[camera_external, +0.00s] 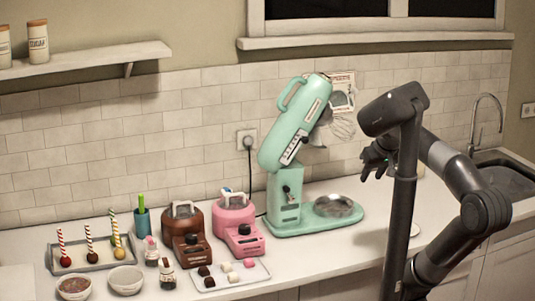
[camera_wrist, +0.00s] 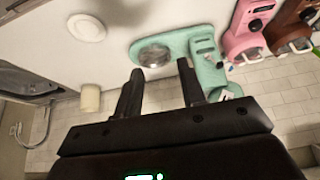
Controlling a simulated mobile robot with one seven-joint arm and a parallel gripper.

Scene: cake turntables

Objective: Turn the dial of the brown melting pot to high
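The brown melting pot (camera_external: 182,226) stands on the counter, left of the pink melting pot (camera_external: 236,222). Its dark dial (camera_external: 191,239) is on the front block; its setting is too small to read. In the wrist view the brown pot (camera_wrist: 288,26) is at the upper right edge, partly cut off, with its dial (camera_wrist: 308,15) beside the pink pot (camera_wrist: 245,30). My gripper (camera_external: 368,172) is in the air at the right of the mixer, well away from the brown pot. In the wrist view its two fingers (camera_wrist: 158,76) are apart with nothing between them.
A tall mint mixer (camera_external: 285,195) with a metal bowl (camera_external: 333,206) stands between my gripper and the pots. A tray of sweets (camera_external: 230,275) and small jars (camera_external: 167,272) lie in front of the pots. A white plate (camera_wrist: 86,27) and cream cup (camera_wrist: 90,98) are near my gripper.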

